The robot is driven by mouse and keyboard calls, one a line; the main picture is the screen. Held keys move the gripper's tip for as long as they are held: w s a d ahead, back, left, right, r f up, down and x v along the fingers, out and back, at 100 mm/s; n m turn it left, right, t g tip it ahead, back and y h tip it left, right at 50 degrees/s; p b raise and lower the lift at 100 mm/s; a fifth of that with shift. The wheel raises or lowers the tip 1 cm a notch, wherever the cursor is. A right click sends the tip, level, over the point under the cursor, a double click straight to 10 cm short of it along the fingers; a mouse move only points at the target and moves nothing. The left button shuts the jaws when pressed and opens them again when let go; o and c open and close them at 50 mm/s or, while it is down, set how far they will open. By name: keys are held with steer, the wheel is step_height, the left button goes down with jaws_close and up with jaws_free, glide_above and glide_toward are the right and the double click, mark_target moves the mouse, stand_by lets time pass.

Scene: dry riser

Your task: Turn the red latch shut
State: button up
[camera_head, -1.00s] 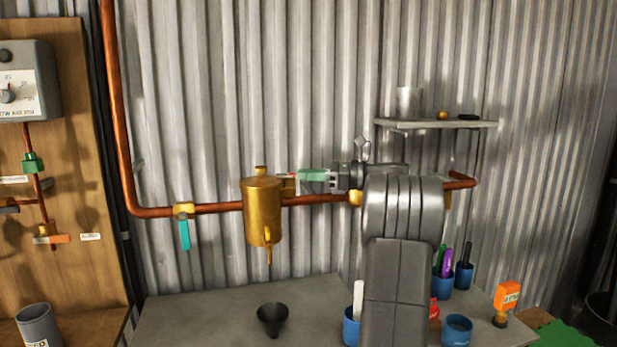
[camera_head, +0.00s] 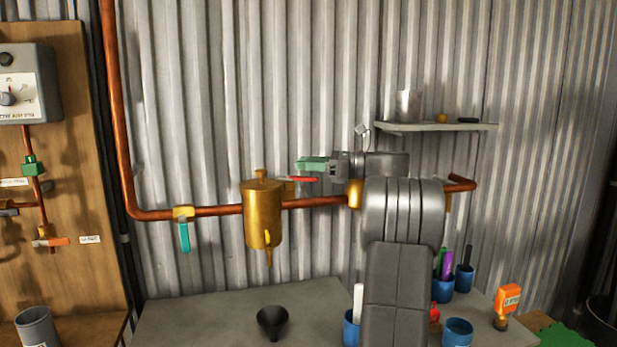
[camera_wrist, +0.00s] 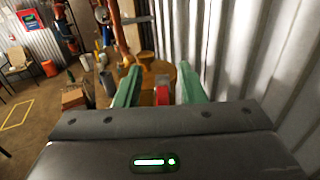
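The red latch (camera_head: 303,179) sticks out to the right, about level, from the brass canister (camera_head: 262,212) on the copper pipe. My gripper (camera_head: 310,163) is just above the latch in the head view, with a green finger pointing left. In the wrist view my gripper (camera_wrist: 158,85) has its two green fingers well apart, and the red latch (camera_wrist: 162,94) shows in the gap between them. I see no contact with the latch. Part of the brass canister (camera_wrist: 153,76) shows beyond the fingertips. The latch's right end is close to my gripper body.
The copper pipe (camera_head: 225,209) runs along the corrugated wall (camera_head: 220,110), with a teal-handled valve (camera_head: 184,235) at left. A shelf (camera_head: 437,127) hangs at upper right. Below, the bench (camera_head: 215,312) holds a black funnel (camera_head: 272,321) and blue cups (camera_head: 458,332).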

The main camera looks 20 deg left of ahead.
step_height(320, 180, up, 6)
steer(key=shift+r, duration=0.25)
steer(key=shift+c, duration=0.5)
